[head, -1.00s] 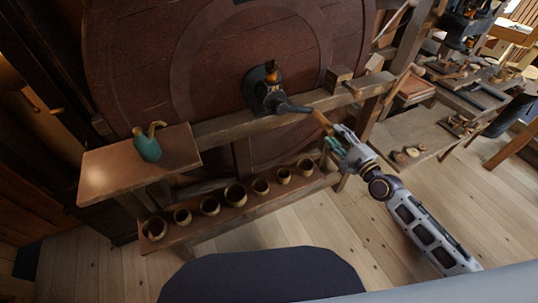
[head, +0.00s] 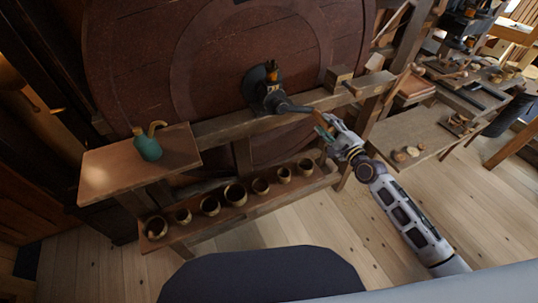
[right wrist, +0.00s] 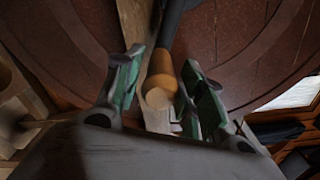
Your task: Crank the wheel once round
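The wheel is a large dark reddish wooden disc (head: 150,75) at the back. A black crank (head: 265,98) sits at its middle, its arm pointing right. The crank ends in a light wooden handle (head: 316,117), partly hidden by my right gripper in the head view. My right gripper (head: 327,127) is at this handle. In the right wrist view the handle (right wrist: 161,82) lies between the two green-padded fingers of my right gripper (right wrist: 165,68), end toward the camera. A narrow gap shows beside the handle near the fingertips, so the fingers look open around it. My left gripper is out of view.
A wooden beam (head: 220,128) crosses in front of the wheel below the crank. A shelf holds several small round cups (head: 235,194). A side board (head: 110,172) carries a green oil can (head: 148,148). A cluttered bench (head: 410,140) stands right. The floor in front is clear.

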